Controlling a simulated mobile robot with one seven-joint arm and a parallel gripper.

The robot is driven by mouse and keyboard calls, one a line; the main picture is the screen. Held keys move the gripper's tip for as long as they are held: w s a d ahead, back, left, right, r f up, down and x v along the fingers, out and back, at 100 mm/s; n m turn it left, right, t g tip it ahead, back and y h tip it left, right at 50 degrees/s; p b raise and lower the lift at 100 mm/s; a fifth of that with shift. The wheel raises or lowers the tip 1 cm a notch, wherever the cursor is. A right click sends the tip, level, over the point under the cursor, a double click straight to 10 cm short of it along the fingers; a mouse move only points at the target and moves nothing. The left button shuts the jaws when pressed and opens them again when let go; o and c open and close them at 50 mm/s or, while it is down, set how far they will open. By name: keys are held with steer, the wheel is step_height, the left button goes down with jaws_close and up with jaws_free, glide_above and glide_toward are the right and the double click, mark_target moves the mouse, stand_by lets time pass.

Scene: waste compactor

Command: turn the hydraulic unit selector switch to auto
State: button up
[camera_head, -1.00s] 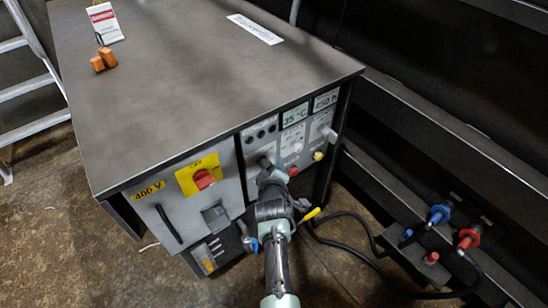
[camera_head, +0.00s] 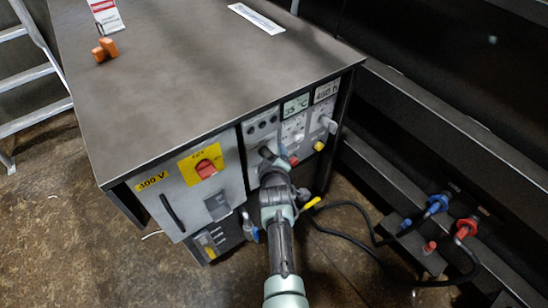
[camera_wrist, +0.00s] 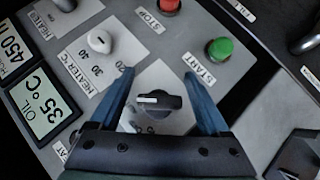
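The selector switch (camera_wrist: 157,103) is a black round knob with a white pointer mark on a pale plate, seen in the wrist view. Its mark lies towards the left of that picture, and the lettering around it is mostly hidden by my gripper. My gripper (camera_wrist: 159,76) is open, with one blue finger on each side of the knob. Whether the fingers touch it I cannot tell. In the head view my gripper (camera_head: 268,158) is at the front panel of the hydraulic unit (camera_head: 200,80) and hides the knob.
Near the knob are a green start button (camera_wrist: 219,48), a red stop button (camera_wrist: 169,6) and a white heater dial (camera_wrist: 100,41). A red rotary switch (camera_head: 206,168) sits on the cabinet's left panel. Black hoses with blue and red couplings (camera_head: 437,204) lie at right.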

steer(key=p+v, duration=0.6)
steer(key=v, duration=0.7)
steer(key=shift+f, duration=0.1)
stand_by(0.5)
